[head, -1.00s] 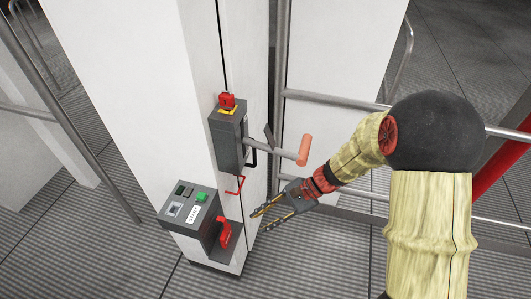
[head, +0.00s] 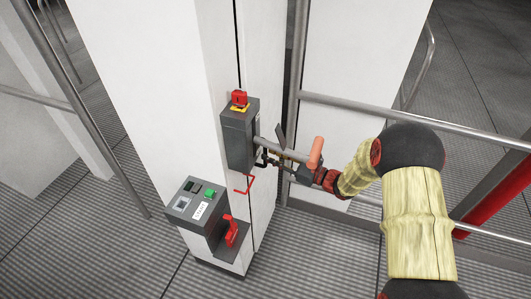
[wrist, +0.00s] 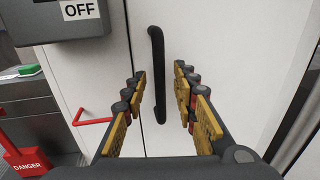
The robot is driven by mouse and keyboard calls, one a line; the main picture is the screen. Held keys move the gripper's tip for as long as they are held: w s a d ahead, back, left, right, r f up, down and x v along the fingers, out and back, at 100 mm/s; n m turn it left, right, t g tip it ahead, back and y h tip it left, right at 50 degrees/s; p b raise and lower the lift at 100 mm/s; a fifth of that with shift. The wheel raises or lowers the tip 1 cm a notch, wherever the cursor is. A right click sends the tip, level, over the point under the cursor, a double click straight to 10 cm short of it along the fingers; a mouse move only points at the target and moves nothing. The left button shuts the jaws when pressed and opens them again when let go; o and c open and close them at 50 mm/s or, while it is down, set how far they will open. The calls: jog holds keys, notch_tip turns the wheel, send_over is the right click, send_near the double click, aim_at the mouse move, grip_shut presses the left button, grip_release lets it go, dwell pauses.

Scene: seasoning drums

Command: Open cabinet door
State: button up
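The tall white cabinet (head: 150,95) has a thin door seam running down its face. A black vertical bar handle (wrist: 157,75) is on the white door (wrist: 210,50) in the wrist view. My gripper (wrist: 160,85) is open, with one yellow-padded finger on each side of the handle's lower part. I cannot tell whether the fingers touch it; gaps show on both sides. In the head view my gripper (head: 276,160) is beside the grey switch box, and the handle there is largely hidden by the lever and gripper.
A grey switch box (head: 238,140) with a red knob and orange-tipped lever (head: 317,152) juts out close to my gripper. Metal rails (head: 420,127) run at the right.

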aim_at(265, 164)
jog(key=shift+x, duration=1.55)
jog(key=shift+c, duration=0.7)
grip_shut()
